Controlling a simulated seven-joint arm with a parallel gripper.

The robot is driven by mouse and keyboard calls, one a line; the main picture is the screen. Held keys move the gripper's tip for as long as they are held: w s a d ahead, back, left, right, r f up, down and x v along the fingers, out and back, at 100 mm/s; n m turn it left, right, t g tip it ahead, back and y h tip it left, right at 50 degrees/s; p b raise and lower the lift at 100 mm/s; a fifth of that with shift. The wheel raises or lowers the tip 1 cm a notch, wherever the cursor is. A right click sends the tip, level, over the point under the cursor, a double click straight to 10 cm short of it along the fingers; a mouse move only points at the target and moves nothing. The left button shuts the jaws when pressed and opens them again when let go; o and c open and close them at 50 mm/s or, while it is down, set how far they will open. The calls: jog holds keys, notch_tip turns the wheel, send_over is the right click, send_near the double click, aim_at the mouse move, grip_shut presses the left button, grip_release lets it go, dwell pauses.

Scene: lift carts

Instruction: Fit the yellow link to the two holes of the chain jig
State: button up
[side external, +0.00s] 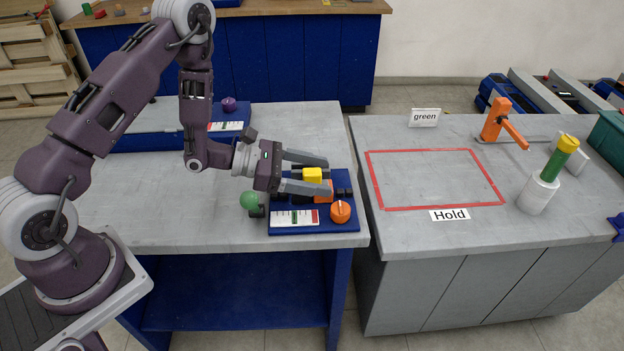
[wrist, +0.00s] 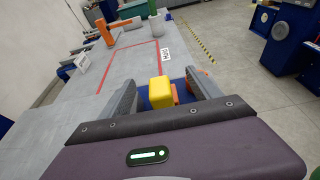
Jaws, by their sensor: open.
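A yellow block-shaped piece (side external: 312,174), which may be the yellow link, sits on a blue fixture (side external: 345,227) near the right edge of the left table. My gripper (side external: 327,176) is open, reaching in level from the left. Its two fingers lie on either side of the yellow piece, which shows between them in the wrist view (wrist: 159,92). I see a gap on both sides there. An orange part (side external: 323,192) is beside the yellow piece, partly behind the near finger. I cannot make out two holes or tell for sure which thing is the chain jig.
A narrow gap separates the tables. The right table has an empty red-taped area (side external: 425,154), an orange clamp-like tool (side external: 497,122) and a white-green-yellow cylinder stack (side external: 540,190).

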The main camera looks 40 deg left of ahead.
aim_at(304, 171)
jog(key=shift+v, duration=1.4)
jog(key=shift+r, duration=0.15)
